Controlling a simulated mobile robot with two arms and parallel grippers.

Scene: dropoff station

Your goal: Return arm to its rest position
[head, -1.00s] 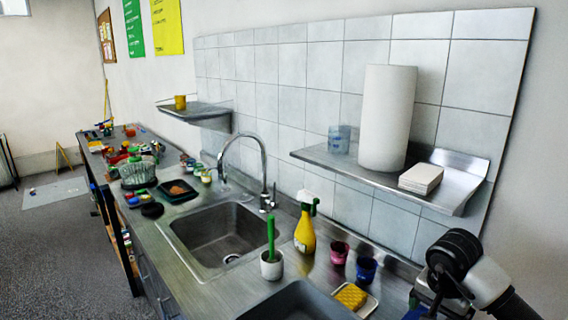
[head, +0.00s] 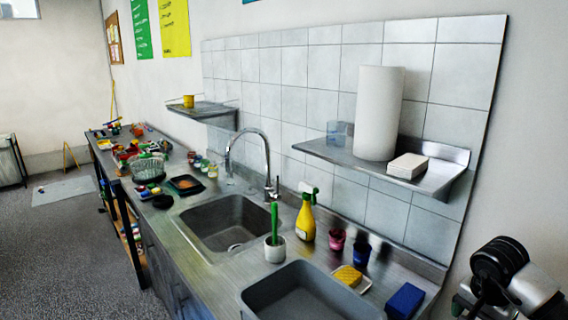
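Part of my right arm (head: 515,285), a black rounded joint with a pale link, shows at the lower right edge of the head view. It is in front of the wall, right of the counter's near end. No gripper fingers can be made out on it, so I cannot see whether it holds anything. My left arm and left gripper are out of view.
A steel counter (head: 185,235) with two sinks runs along the wall. A shelf (head: 440,180) holds a paper roll (head: 379,112).

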